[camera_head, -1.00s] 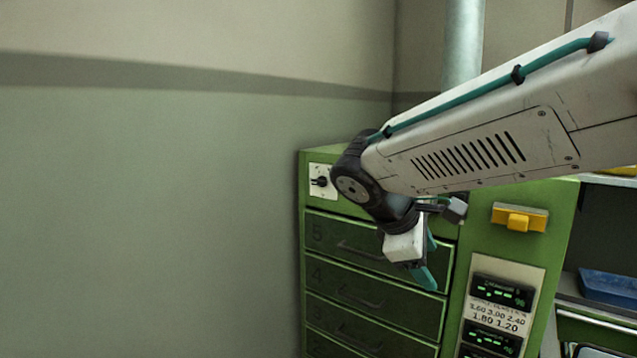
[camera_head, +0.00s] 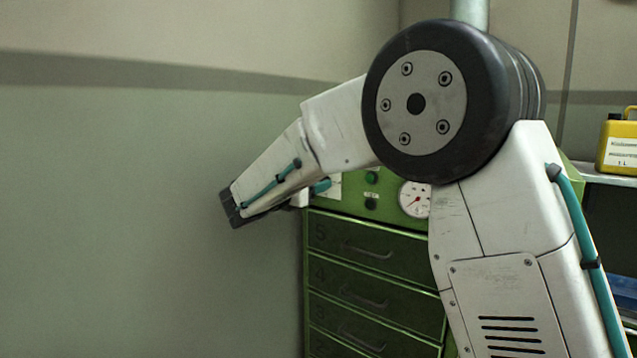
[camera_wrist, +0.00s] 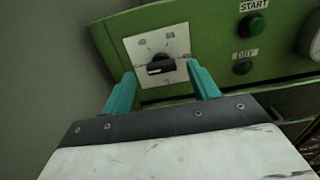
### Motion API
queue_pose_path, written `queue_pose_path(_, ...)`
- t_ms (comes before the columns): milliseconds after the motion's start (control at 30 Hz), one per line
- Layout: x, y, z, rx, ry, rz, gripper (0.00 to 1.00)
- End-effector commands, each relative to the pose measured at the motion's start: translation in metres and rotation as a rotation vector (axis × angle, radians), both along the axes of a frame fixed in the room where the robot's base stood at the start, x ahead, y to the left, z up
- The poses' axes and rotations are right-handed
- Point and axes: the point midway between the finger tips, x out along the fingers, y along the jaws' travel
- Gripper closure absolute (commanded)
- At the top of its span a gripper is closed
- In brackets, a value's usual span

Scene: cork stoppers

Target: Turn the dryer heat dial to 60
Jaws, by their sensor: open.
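The heat dial, a black knob (camera_wrist: 161,64) on a white plate (camera_wrist: 178,44), is at the upper left of the green dryer panel in the wrist view. My gripper (camera_wrist: 161,82) is open, its two teal fingers on either side of the lower part of the plate. The knob shows between the fingertips, with a gap on each side. I cannot tell whether the fingers reach around it in depth, and the scale marks are too small to read. In the head view my arm hides the knob, and only an edge of the plate (camera_head: 334,187) shows.
Right of the dial are a green START button (camera_wrist: 254,26) and a dark DRY button (camera_wrist: 243,67). A round gauge (camera_head: 415,199) sits further right. Drawers (camera_head: 370,250) lie below. A yellow container (camera_head: 617,142) stands on a shelf at the right. The wall at left is bare.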

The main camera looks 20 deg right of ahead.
Motion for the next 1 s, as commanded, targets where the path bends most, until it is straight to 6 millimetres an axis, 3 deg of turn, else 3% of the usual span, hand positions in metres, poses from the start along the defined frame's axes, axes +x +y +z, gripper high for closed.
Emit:
queue_pose_path(200,0.015,-0.022,0.0,0.001,0.0,-0.002,0.4)
queue_pose_path(533,0.019,-0.026,0.0,0.001,0.0,-0.001,0.4)
queue_pose_path(567,0.018,-0.026,0.0,0.001,0.0,-0.001,0.43)
queue_pose_path(700,0.018,-0.026,0.0,0.002,-0.001,-0.001,0.82)
queue_pose_path(1000,0.018,-0.026,0.0,0.012,-0.015,0.0,0.85)
